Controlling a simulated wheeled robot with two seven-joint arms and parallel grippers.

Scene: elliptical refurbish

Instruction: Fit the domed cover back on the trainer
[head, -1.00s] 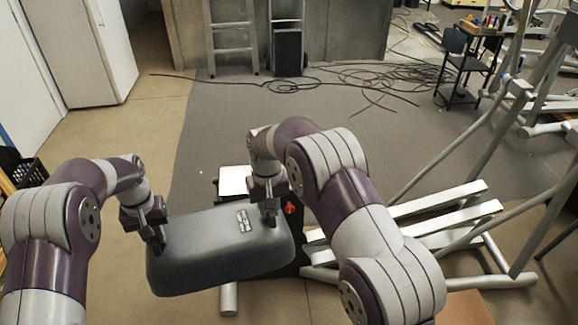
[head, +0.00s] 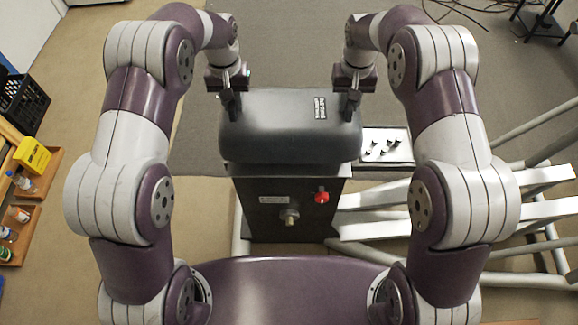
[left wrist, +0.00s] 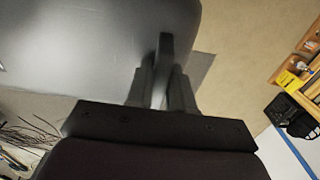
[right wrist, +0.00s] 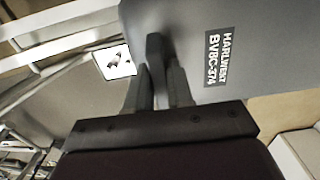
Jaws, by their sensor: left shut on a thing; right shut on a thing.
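The domed cover (head: 285,130) is a dark grey rounded shell with a small label near its right end. It is level, over the top of the trainer's dark housing (head: 285,205), which has a red knob and a round fitting on its front. Whether the cover rests on the housing or hangs just above it, I cannot tell. My left gripper (head: 231,100) is shut on the cover's left end, and my right gripper (head: 350,100) on its right end. The cover also shows in the left wrist view (left wrist: 80,50) and, with its label, in the right wrist view (right wrist: 240,45).
A white tray (head: 388,145) with several small dark parts is just right of the housing. Pale trainer rails (head: 540,178) extend to the right. Black crate (head: 25,103), yellow box (head: 32,155) and wooden trays with bottles stand at the far left. The floor behind is open.

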